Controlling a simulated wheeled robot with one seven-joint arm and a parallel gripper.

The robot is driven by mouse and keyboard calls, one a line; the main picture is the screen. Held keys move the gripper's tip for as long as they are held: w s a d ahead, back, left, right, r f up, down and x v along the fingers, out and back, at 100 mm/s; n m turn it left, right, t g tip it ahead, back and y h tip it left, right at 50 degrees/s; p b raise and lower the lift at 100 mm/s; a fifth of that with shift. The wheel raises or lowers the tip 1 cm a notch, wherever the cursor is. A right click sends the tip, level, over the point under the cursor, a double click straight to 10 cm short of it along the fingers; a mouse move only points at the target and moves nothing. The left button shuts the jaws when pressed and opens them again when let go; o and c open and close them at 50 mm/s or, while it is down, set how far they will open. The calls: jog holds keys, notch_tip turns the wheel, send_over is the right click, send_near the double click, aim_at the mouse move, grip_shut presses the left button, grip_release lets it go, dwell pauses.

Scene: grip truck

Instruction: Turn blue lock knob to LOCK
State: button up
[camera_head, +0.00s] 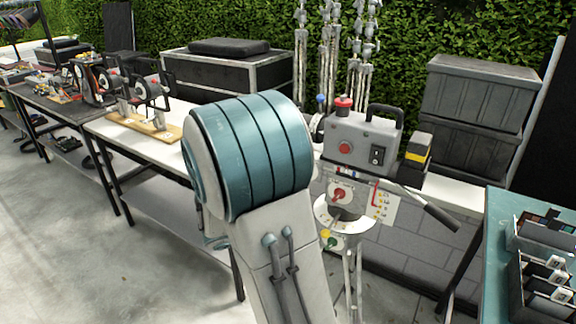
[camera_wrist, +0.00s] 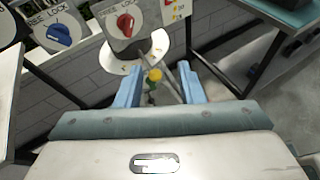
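The blue lock knob (camera_wrist: 59,34) sits on a pale plate at the upper left of the wrist view. Lettering ending in LOCK runs above it; which way the knob points is too small to tell. My gripper (camera_wrist: 159,68) has two light-blue fingers, spread apart with nothing held between them. It is below and to the right of the blue knob, clear of it. In the head view my arm covers the gripper and the blue lock knob.
A red knob (camera_wrist: 125,25) is on a neighbouring plate, also seen in the head view (camera_head: 339,195). A yellow knob (camera_wrist: 155,75) appears beyond and between the fingers. A grey control box (camera_head: 362,140) stands above, with a black handle (camera_head: 428,208) sticking out right. A teal table (camera_head: 490,240) is at right.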

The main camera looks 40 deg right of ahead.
jog(key=w+d+n+t+h+p, duration=0.1)
jog(key=w+n+t+h+p, duration=0.15)
jog(key=w+n+t, duration=0.7)
jog(key=w+d+n+g+p, duration=0.2)
jog(key=w+d, duration=0.5)
jog(key=d, duration=0.5)
jog(key=shift+w+d+f+p, duration=0.15)
jog(key=shift+d+f+p, duration=0.15)
jog(key=shift+f, duration=0.1)
jog(key=shift+n+h, duration=0.25)
jog(key=c, duration=0.6)
